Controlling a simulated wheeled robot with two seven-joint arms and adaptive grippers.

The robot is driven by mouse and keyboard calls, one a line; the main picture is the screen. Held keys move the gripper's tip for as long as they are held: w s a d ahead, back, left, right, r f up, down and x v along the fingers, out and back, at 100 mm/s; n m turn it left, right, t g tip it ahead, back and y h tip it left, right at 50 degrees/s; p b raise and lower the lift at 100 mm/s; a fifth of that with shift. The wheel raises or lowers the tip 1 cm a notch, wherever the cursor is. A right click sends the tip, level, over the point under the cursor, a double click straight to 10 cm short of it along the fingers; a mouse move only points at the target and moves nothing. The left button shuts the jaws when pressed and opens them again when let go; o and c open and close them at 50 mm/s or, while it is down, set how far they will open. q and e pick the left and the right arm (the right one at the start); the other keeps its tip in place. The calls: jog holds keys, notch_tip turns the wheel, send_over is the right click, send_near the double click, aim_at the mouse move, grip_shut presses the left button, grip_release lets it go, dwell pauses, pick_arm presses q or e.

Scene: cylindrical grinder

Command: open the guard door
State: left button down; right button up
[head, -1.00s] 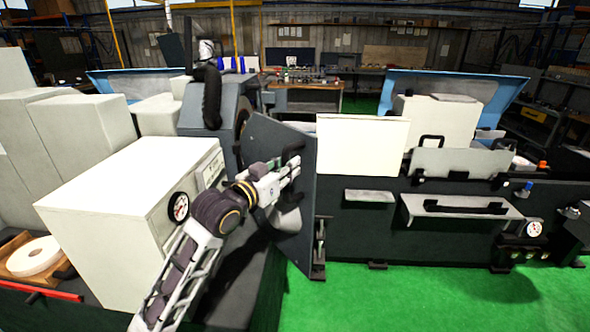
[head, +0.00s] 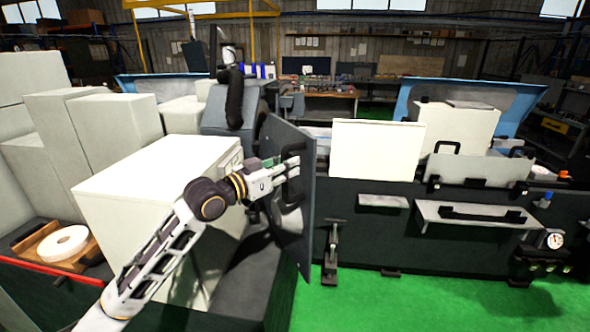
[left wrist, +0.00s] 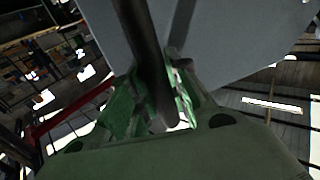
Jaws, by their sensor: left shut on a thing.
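The guard door (head: 304,222) is a dark grey upright panel in the middle of the head view. It stands swung out at an angle from the machine. A black bar handle (head: 291,190) is on its left face. My left gripper (head: 290,168) is at that handle, shut on it. In the left wrist view the dark handle (left wrist: 143,40) passes between the green-lit fingers (left wrist: 155,105), with the grey door panel (left wrist: 225,40) behind. My right gripper is not in view.
A white cabinet (head: 150,180) stands beside my left arm. Grey shelves (head: 475,214) and a gauge (head: 554,240) stick out from the machine's front at right. Green floor (head: 420,305) is free in front of the machine.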

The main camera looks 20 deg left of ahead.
pick_arm(q)
jog(key=shift+s+f, duration=0.25)
jog(key=shift+f, duration=0.1)
dwell(0.3)
jog(key=c, duration=1.6)
grip_release()
jog(key=shift+c, duration=0.2)
jog(key=o, duration=0.3)
jog(key=shift+r, duration=0.25)
jog(key=shift+a, duration=0.1)
jog(key=shift+s, duration=0.15)
